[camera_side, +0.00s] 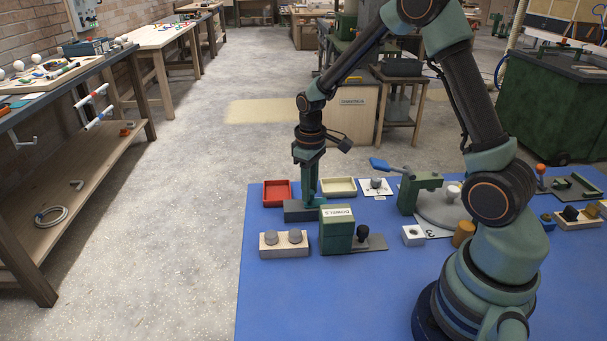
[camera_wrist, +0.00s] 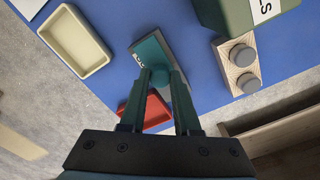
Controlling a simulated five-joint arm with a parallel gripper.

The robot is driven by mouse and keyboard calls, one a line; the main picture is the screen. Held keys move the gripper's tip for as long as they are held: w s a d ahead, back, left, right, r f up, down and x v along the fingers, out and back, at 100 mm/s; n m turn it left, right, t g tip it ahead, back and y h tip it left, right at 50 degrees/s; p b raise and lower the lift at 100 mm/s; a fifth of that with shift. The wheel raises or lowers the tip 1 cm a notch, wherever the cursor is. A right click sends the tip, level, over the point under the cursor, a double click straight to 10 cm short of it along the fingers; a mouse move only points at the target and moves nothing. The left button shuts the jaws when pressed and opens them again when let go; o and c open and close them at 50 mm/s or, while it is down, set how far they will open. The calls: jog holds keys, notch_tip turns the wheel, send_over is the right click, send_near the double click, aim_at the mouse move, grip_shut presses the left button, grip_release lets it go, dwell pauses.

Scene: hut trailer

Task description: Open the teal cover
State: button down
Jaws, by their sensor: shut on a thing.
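The teal cover (camera_wrist: 151,50) lies on a low dark grey box (camera_side: 298,214) at the left of the blue mat. In the wrist view, it shows a small label and a rounded teal knob (camera_wrist: 160,77). My gripper (camera_wrist: 161,74) points down at the cover, with its two fingers shut on the knob. In the side view, my gripper (camera_side: 309,200) reaches down to the top of the box, where a little teal (camera_side: 322,201) shows. The fingers hide part of the cover. I cannot tell how far it covers the box.
A red tray (camera_side: 277,193) and a cream tray (camera_side: 339,187) lie behind the box. A labelled green block (camera_side: 337,230) stands close at its front right. A wooden block with two grey knobs (camera_side: 284,244) lies in front. Bare blue mat (camera_side: 300,290) stretches across the foreground.

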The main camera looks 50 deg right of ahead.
aim_at(289, 206)
jog(key=w+a, duration=0.3)
jog(key=shift+w+a, duration=0.3)
jog(key=shift+w, duration=0.05)
jog(key=c, duration=0.6)
grip_release()
jog(key=shift+r, duration=0.1)
notch_tip(289, 206, up, 12)
jog(key=s+a+r+t, duration=0.1)
jog(key=s+r+t, duration=0.1)
jog(key=s, duration=0.3)
jog(key=s+a+r+m+t, duration=0.1)
jog(key=s+r, duration=0.1)
jog(key=s, duration=0.3)
jog(key=s+a+r+t, duration=0.2)
jog(key=s+r, duration=0.1)
jog(key=s, duration=0.3)
jog(key=shift+s+m+t, duration=0.1)
jog(key=shift+m+t, duration=0.2)
jog(key=shift+m, duration=0.1)
